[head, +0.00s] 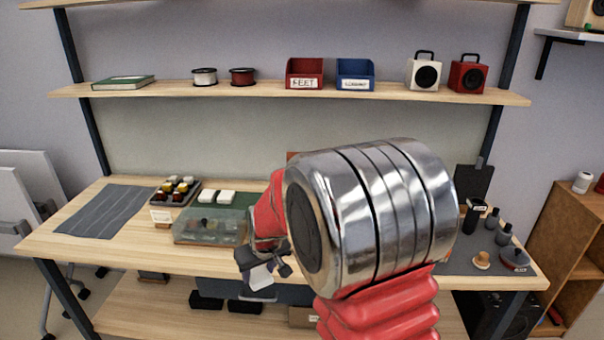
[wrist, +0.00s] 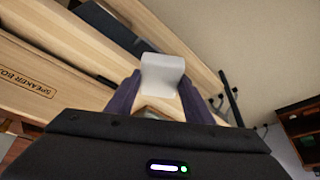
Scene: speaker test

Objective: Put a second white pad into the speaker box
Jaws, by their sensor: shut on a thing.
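My gripper (head: 264,272) is shut on a white pad (head: 261,276), low in front of the bench's front edge. In the wrist view the white pad (wrist: 162,76) sits between the dark fingers of my gripper (wrist: 160,92). Two more white pads (head: 207,197) (head: 226,197) lie side by side on the bench, behind a clear container. A pale wooden surface with the partly cut-off lettering "SPEAKER BO" (wrist: 28,82) shows at left in the wrist view. I cannot make out the speaker box in the head view, where my arm covers the middle of the bench.
The clear container (head: 210,238) and a divided tray (head: 160,214) of small parts stand left of my gripper. A grey mat (head: 100,212) lies at far left. Bottles, a black cup (head: 474,215) and a wooden knob (head: 482,260) are at right. Shelves hold bins and small speakers.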

